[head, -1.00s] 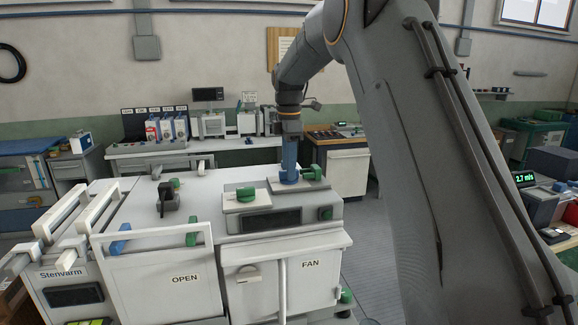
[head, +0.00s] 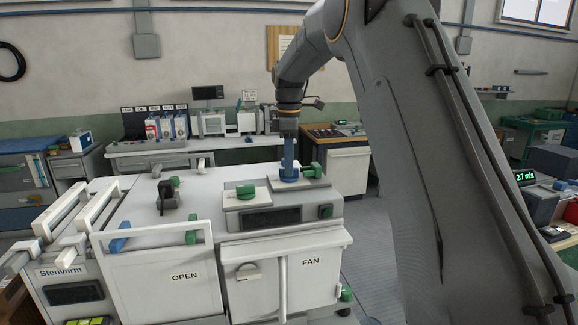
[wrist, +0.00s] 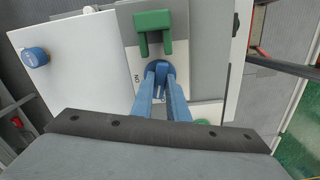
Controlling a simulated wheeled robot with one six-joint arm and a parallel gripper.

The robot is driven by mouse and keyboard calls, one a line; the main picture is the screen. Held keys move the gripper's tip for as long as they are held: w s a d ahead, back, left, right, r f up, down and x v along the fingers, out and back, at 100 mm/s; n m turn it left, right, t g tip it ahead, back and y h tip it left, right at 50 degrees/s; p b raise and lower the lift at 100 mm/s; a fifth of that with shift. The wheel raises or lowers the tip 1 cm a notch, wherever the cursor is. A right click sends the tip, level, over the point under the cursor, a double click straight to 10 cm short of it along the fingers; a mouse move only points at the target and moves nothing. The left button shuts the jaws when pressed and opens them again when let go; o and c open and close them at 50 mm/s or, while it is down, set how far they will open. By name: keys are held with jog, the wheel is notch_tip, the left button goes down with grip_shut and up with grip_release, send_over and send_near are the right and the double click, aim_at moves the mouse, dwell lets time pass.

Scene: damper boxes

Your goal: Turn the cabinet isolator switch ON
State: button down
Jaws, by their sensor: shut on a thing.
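My gripper (wrist: 160,88) has blue fingers and is shut on a blue rotary knob (wrist: 160,69) with a round dark-blue base. The knob sits on a grey plate with an "ON" label (wrist: 137,78) beside it, which reads upside down in the wrist view. In the head view my gripper (head: 289,164) points straight down onto the plate (head: 305,185) at the cabinet top's right rear. The fingers hide much of the knob, so its exact setting is hard to tell.
A green handle (wrist: 153,28) stands close to the knob. A second plate (head: 233,204) with a green knob (head: 246,191) lies nearer the front. A black handle (head: 168,196) and white rails (head: 67,216) are further left. The cabinet front has a FAN panel (head: 311,280).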

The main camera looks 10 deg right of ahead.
jog(key=m, duration=1.1)
jog(key=shift+r+b, duration=0.1)
jog(key=shift+b, duration=0.2)
jog(key=shift+m, duration=1.9)
jog(key=c, duration=1.7)
grip_release()
jog(key=shift+r+b, duration=1.55)
jog(key=shift+r, duration=2.3)
